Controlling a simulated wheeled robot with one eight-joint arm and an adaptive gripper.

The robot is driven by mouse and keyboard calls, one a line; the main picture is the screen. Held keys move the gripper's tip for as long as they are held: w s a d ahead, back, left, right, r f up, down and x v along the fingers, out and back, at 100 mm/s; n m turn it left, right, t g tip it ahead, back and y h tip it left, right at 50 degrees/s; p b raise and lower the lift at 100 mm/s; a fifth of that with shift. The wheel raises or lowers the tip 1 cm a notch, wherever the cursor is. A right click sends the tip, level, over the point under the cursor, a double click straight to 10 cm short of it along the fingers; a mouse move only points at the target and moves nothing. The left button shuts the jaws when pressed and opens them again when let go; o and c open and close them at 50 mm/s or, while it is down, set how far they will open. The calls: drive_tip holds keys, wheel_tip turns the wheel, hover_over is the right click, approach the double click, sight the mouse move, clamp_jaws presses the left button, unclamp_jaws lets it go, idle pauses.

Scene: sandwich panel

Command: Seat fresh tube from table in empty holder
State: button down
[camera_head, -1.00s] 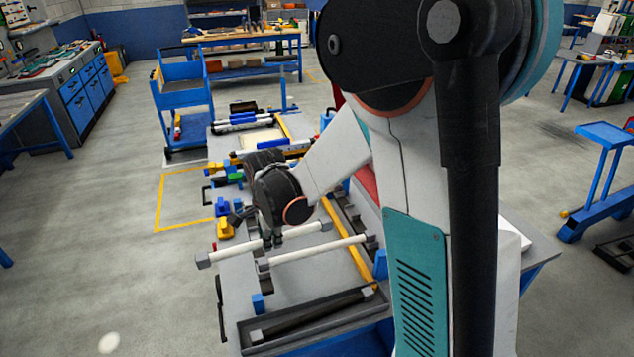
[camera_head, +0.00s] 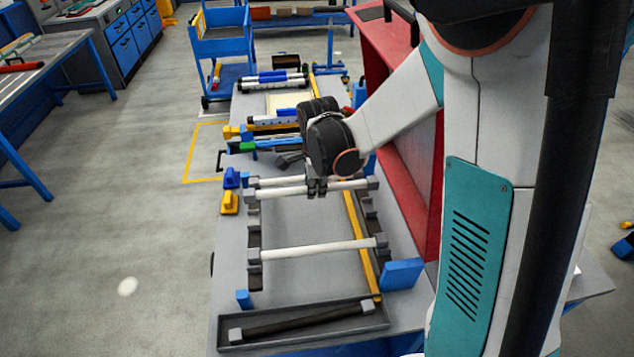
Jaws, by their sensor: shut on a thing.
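My gripper (camera_head: 317,187) is shut on a white tube (camera_head: 345,186) with grey end caps, near its middle. The tube lies crosswise over the rack on the table, its ends near the dark side rails; whether it touches a holder I cannot tell. Part of another white tube (camera_head: 272,181) shows just behind it, partly hidden by my gripper. A third white tube (camera_head: 315,249) lies across the rack nearer the front, with its ends at grey holders (camera_head: 254,256). Empty-looking rail spots (camera_head: 370,216) show between the held tube and the front one.
A dark tray (camera_head: 226,336) at the front holds a dark tube (camera_head: 300,321). Blue blocks (camera_head: 402,273) and a yellow strip (camera_head: 361,236) lie at the right. A red panel (camera_head: 405,180) stands right of the rack. Blue and yellow pieces (camera_head: 230,202) sit at the left edge.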

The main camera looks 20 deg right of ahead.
wheel_tip(320, 180, down, 8)
drive_tip(key=b, duration=0.5)
drive_tip(key=shift+r, duration=0.15)
drive_tip(key=shift+f+b, duration=0.35)
drive_tip(key=shift+b, duration=0.2)
idle(1.1)
drive_tip(key=c, duration=1.4)
unclamp_jaws()
drive_tip(key=shift+r, duration=0.1)
wheel_tip(320, 180, up, 12)
drive_tip(key=s, duration=0.2)
drive_tip(key=shift+s+a, duration=0.2)
drive_tip(key=shift+a, duration=0.05)
drive_tip(key=s+r+n+t+b, duration=0.2)
drive_tip(key=s+n+t, duration=0.3)
drive_tip(key=s+n, duration=1.3)
drive_tip(key=shift+s+r+n+b, duration=0.25)
drive_tip(key=shift+n+b, duration=0.6)
drive_tip(key=shift+n, duration=0.25)
